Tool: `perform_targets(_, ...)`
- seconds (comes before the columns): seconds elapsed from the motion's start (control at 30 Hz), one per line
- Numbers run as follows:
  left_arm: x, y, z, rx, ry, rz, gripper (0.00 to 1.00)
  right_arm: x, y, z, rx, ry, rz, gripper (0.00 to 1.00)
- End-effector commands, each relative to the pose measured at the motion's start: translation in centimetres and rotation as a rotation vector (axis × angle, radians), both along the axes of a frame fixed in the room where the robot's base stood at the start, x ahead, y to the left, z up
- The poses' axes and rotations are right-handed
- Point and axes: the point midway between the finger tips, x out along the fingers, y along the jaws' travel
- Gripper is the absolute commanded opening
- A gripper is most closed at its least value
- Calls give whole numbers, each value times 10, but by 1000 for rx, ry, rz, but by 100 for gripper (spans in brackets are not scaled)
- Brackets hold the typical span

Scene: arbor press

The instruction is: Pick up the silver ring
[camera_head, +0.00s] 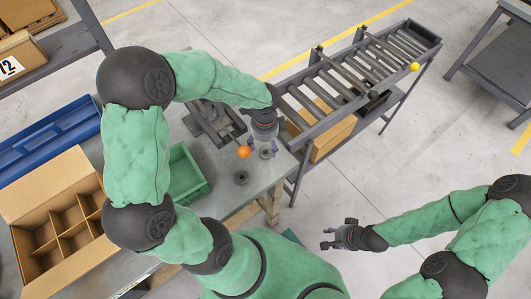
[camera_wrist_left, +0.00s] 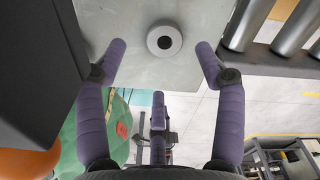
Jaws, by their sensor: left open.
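The silver ring (camera_wrist_left: 164,40) is a grey disc with a dark round hole, lying flat on the grey table. In the left wrist view it sits between and slightly beyond the fingertips of my left gripper (camera_wrist_left: 161,48), which is open with purple fingers on either side. In the head view my left gripper (camera_head: 263,146) points down over the ring (camera_head: 266,153) near the table's right edge, partly covering it. No contact shows. My right gripper (camera_head: 326,238) is off to the right over the floor, its fingers apart and empty.
An orange ball (camera_head: 244,151) is just left of my left gripper. A darker round part (camera_head: 242,177) lies nearby. A dark metal press (camera_head: 215,124) stands behind, a green bin (camera_head: 189,176) to the left. A roller conveyor (camera_head: 340,85) runs beyond the table's right edge.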

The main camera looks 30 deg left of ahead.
Motion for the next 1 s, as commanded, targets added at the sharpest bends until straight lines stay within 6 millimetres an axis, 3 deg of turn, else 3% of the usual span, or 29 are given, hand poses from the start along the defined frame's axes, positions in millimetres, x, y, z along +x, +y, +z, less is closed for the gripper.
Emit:
perform_targets(0.33, 6, 1, -45, 0, 2, 0, 70, 0, 0, -16, 0, 0, 0, 40)
perform_targets(0.6, 6, 1, -48, 0, 0, 0, 70, 0, 0, -16, 0, 0, 0, 40)
perform_targets(0.63, 6, 1, -48, 0, 0, 0, 67, 0, 0, -16, 0, 0, 0, 40)
perform_targets(0.83, 6, 1, -48, 0, 0, 0, 10, 0, 0, -16, 0, 0, 0, 40)
perform_targets(0.87, 6, 1, -48, 0, 0, 0, 5, 0, 0, -16, 0, 0, 0, 40)
perform_targets(1.0, 6, 1, -48, 0, 0, 0, 5, 0, 0, -16, 0, 0, 0, 40)
